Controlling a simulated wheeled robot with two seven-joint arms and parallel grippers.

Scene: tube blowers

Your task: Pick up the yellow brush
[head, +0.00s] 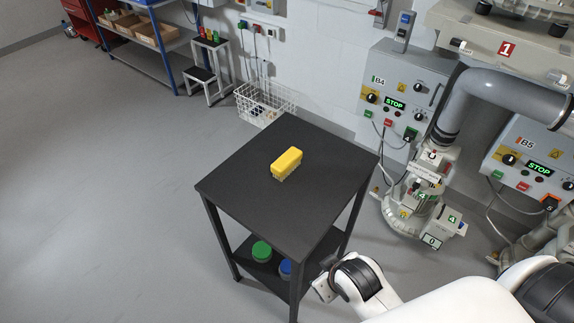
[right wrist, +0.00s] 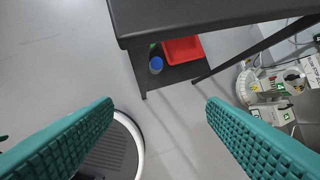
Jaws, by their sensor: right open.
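The yellow brush (head: 287,161) lies on the black table top, with its yellow back up and paler bristles just visible along its lower edge. The table (head: 240,185) stands in front of me in the head view. My right gripper (right wrist: 158,101) shows two teal ridged fingers spread wide with nothing between them. In the head view my right arm comes in from the right, and its wrist end is beside the table's near right corner, lower than the top. The brush is not visible in the right wrist view. My left gripper is not in view.
The table's lower shelf holds a green-lidded container (head: 262,251), a blue-lidded one (head: 286,267) and a red tray (right wrist: 183,50). Control panel B4 (head: 400,90) and blower equipment (head: 420,200) stand right of the table. A wire basket (head: 263,104) is behind. Floor at left is clear.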

